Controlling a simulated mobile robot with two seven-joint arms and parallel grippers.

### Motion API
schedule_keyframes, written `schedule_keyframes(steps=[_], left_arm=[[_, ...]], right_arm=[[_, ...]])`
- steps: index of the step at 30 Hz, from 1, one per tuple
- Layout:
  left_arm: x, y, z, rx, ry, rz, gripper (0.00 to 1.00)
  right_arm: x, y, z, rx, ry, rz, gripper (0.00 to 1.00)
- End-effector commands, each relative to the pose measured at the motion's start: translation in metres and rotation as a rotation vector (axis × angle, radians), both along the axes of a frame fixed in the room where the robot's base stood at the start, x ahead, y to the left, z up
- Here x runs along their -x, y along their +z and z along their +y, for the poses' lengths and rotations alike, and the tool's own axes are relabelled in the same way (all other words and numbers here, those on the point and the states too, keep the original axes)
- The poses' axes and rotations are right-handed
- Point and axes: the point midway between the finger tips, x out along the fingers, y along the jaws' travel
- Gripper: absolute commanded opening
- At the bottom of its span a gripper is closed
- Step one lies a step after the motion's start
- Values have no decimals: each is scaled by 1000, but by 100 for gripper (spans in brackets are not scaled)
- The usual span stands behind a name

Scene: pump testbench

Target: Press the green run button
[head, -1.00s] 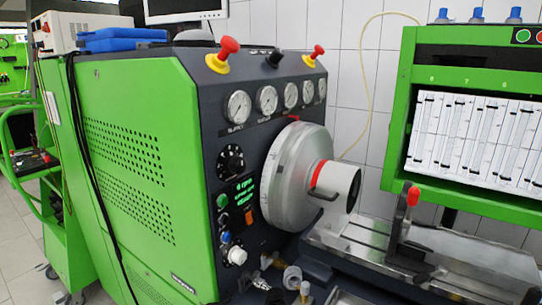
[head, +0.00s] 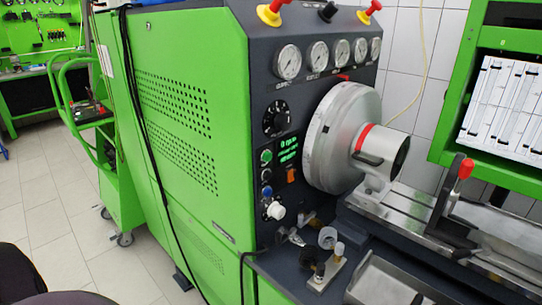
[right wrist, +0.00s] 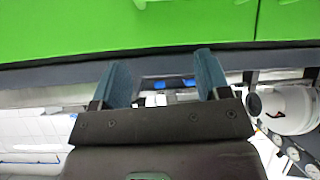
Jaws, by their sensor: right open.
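The green run button (head: 266,156) is a small round green button on the dark front panel of the pump testbench (head: 170,110). It sits at the top of a short column of buttons, left of the lit green display (head: 288,150) and below a black knob (head: 276,118). No gripper is near it in the head view. My right gripper (right wrist: 165,75) shows in the right wrist view with its two blue-green fingers apart and nothing between them. The button cannot be made out in the right wrist view. My left gripper is in neither view.
A large silver flywheel housing (head: 335,135) stands out right of the panel. Red-capped stops (head: 270,12) and several gauges (head: 288,62) are above. Black cables (head: 152,150) hang down the green side. A green cart (head: 115,190) stands at left, with open tiled floor (head: 45,215) before it.

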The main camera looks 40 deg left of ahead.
Motion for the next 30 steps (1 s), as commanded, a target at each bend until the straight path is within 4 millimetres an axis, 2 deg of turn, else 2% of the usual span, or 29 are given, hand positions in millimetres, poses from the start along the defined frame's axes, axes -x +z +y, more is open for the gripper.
schedule_keyframes(steps=[11,30], left_arm=[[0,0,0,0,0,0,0],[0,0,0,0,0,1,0]], right_arm=[[-5,2,1,-1,3,-10,70],[5,-2,-1,0,-2,9,70]])
